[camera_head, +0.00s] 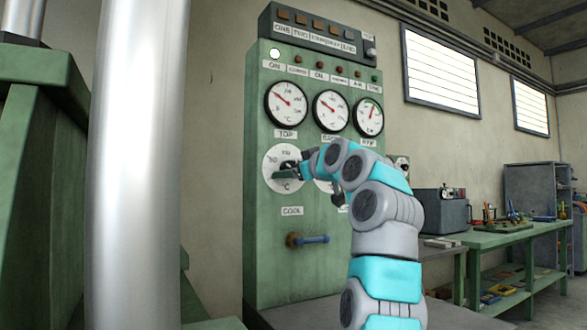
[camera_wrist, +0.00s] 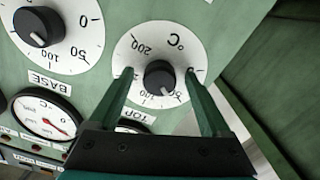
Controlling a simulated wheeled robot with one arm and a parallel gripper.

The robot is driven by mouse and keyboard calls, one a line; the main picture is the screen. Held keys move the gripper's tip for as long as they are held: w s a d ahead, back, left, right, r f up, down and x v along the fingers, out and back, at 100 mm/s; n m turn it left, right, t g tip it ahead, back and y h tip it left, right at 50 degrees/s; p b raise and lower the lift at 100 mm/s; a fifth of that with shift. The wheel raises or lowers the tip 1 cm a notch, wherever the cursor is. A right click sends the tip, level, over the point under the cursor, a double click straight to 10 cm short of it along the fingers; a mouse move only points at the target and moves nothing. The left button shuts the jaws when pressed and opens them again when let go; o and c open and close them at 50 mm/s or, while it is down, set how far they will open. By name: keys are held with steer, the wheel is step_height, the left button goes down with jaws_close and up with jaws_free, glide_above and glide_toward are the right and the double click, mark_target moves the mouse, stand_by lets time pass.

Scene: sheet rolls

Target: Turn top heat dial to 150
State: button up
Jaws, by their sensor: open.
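The top heat dial is a white disc (camera_head: 270,182) below the TOP label on the green panel in the head view, partly covered by my gripper (camera_head: 288,170). In the wrist view the dial (camera_wrist: 182,50) appears turned over, with a black knob (camera_wrist: 159,76) at its centre. A small white mark on the knob's lower edge seems to face the side between 100 and 50; the exact reading is unclear. My gripper (camera_wrist: 158,73) is open, one finger on each side of the knob, with gaps visible. Contact cannot be told. The left finger covers part of the scale.
The BASE dial (camera_wrist: 58,58) sits beside it. Gauges (camera_head: 287,104) are above, and a blue-handled valve (camera_head: 311,239) is below. The green panel (camera_head: 262,250) faces my arm. A green workbench (camera_head: 490,238) with tools stands at right.

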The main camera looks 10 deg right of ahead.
steer(key=shift+c, duration=0.4)
jaws_close()
steer(key=shift+s+a+m, duration=0.1)
steer(key=shift+m, duration=1.6)
